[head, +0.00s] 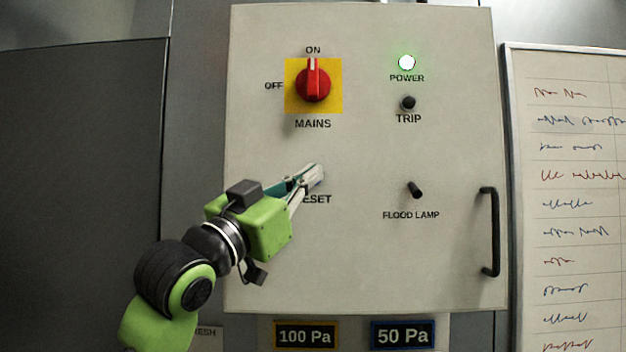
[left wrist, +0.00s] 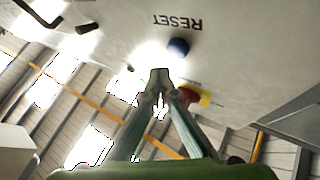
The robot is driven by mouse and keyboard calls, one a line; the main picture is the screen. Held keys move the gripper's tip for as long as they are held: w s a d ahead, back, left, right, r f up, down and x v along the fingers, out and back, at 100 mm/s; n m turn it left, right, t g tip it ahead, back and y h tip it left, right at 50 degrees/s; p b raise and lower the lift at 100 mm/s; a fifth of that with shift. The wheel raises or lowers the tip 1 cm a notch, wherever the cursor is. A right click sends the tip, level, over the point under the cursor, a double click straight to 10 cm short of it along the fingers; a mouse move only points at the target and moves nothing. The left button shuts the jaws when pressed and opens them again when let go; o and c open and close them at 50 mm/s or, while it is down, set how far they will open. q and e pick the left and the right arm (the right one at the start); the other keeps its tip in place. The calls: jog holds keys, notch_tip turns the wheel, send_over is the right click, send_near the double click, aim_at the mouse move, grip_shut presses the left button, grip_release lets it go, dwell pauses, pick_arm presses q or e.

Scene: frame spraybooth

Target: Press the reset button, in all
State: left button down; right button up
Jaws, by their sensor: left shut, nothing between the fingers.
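The reset button is a dark blue round cap (left wrist: 178,47) beside the RESET label in the left wrist view. In the head view my left gripper hides it and the first letter of the label. My left gripper (head: 314,174) is shut and empty, its fingertips at the panel face just above the label. In the left wrist view the fingertips (left wrist: 160,76) appear close to the button but off to one side of it. I cannot tell whether they touch the panel. My right gripper is not in view.
The pale control panel (head: 365,265) carries a red mains knob (head: 313,85) turned to ON, a lit power lamp (head: 406,63), a dark trip lamp (head: 408,102) and a flood lamp switch (head: 415,190). A black handle (head: 494,232) sticks out at right. A whiteboard (head: 575,200) stands beyond.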

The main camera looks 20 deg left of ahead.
pick_arm(q)
jog(key=s, duration=0.1)
jog(key=s+d, duration=0.1)
jog(key=s, duration=0.1)
jog(key=shift+s, duration=0.15)
dwell(0.7)
